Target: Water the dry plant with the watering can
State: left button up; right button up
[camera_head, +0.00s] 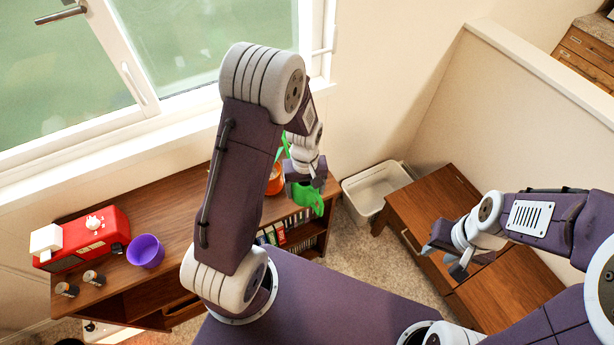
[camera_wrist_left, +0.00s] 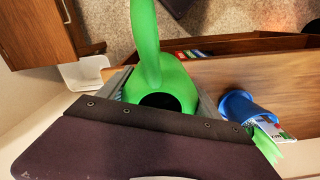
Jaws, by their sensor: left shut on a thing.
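The green watering can (camera_head: 308,197) is at the right end of the wooden hutch, below my left gripper (camera_head: 305,184). My left gripper is shut on it, and its green body and long upright part fill the middle of the left wrist view (camera_wrist_left: 160,85). An orange pot (camera_head: 275,182) stands on the hutch top just left of the can, partly hidden by my left arm. Green leaves (camera_head: 284,147) show above it; whether they are dry I cannot tell. My right gripper (camera_head: 447,262) is open and empty over the low wooden cabinet at right.
On the hutch top (camera_head: 185,195) stand a red machine (camera_head: 85,238) and a purple cup (camera_head: 145,251). A blue cup (camera_wrist_left: 240,106) with cards is in the left wrist view. A white bin (camera_head: 372,188) is beside the wooden cabinet (camera_head: 430,195). The window is behind.

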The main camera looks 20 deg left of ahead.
pick_arm(q)
jog(key=s+d+f+h+b, duration=0.1)
jog(key=s+f+b, duration=0.4)
jog(key=s+b, duration=0.1)
jog(key=shift+s+d+f+n+g, duration=0.2)
jog(key=shift+s+f+n+g, duration=0.1)
jog(key=shift+s+g, duration=0.1)
dwell(2.2)
dwell(0.7)
jog(key=shift+s+d+r+g+h+p, duration=0.15)
jog(key=shift+r+h+p, duration=0.1)
jog(key=shift+r, duration=0.15)
jog(key=shift+d+r+g+h+p, duration=0.15)
jog(key=shift+r+h+p, duration=0.1)
jog(key=shift+r, duration=0.15)
dwell(1.7)
